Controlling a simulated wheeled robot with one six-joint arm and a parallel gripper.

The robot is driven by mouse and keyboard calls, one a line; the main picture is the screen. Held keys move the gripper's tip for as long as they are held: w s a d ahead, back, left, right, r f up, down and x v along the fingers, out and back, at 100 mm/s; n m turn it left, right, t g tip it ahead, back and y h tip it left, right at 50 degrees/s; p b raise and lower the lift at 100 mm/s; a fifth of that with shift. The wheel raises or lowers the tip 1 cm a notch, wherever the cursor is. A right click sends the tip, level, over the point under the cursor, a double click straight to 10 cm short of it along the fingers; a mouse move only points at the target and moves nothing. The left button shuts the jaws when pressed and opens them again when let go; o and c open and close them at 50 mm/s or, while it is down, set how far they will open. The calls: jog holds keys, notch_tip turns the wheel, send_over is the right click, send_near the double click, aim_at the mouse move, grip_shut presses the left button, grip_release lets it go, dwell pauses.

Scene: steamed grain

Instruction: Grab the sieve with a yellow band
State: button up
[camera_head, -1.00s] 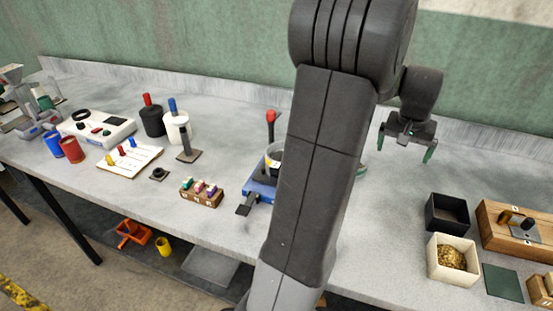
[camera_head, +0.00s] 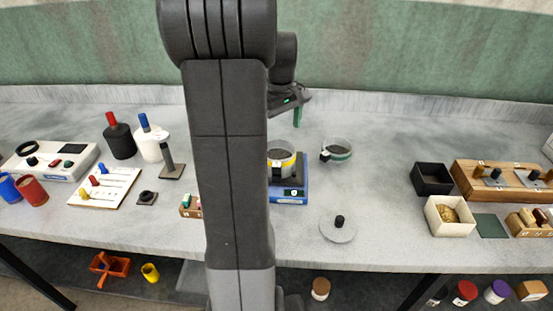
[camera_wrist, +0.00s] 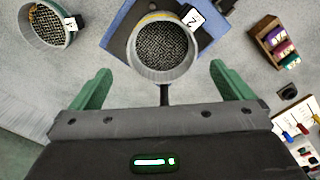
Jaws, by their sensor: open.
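The sieve with a yellow band (camera_head: 281,160) sits on a blue device (camera_head: 291,192), partly hidden behind my arm in the head view. In the wrist view the yellow-banded sieve (camera_wrist: 163,52) shows its mesh from above, with a white tag on its right side, on the blue base (camera_wrist: 119,40). My gripper (camera_wrist: 156,88) is open, its green fingers spread wide to either side just short of the sieve. In the head view only part of my gripper (camera_head: 297,108) shows behind my arm. A second sieve with a green band (camera_head: 337,151) stands to the right.
The green-banded sieve is also at the upper left in the wrist view (camera_wrist: 46,22). A round grey lid (camera_head: 338,231) lies at the front. A black box (camera_head: 432,179) and a cream box of grain (camera_head: 449,215) stand right. Bench space between is clear.

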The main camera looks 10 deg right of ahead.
aim_at(280, 158)
notch_tip(280, 158, down, 8)
jog(key=shift+s+a+f, duration=0.1)
jog(key=shift+f, duration=0.05)
jog(key=c, duration=0.7)
jog(key=shift+c, duration=0.2)
